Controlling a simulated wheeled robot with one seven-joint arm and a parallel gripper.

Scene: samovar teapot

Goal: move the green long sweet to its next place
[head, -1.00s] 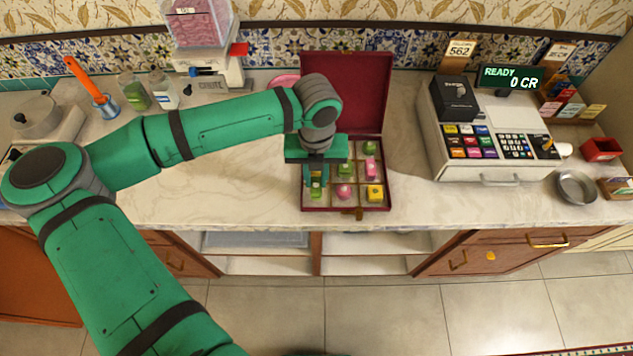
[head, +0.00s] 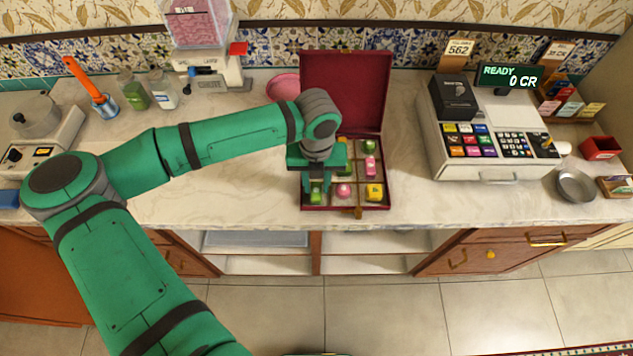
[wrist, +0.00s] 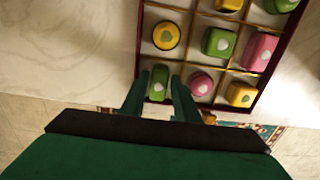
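The green long sweet (wrist: 158,82) lies in the front-left compartment of the open sweet box (head: 386,150); it also shows in the head view (head: 315,192), partly hidden by my gripper. My gripper (wrist: 159,80) is open, with one finger on each side of the sweet. In the wrist view, narrow gaps show between the sweet and the fingers. I cannot tell how deep the fingertips reach. A pink round sweet (wrist: 200,83) lies in the compartment to the right, and a yellow round sweet (wrist: 166,36) in the one behind.
A yellow sweet (head: 375,192) fills the front-right compartment; a green square sweet (wrist: 219,41) and a pink long sweet (wrist: 260,50) lie in the middle row. The box's red lid (head: 345,90) stands open behind. A cash register (head: 490,140) stands right. Bare counter (head: 225,200) lies left.

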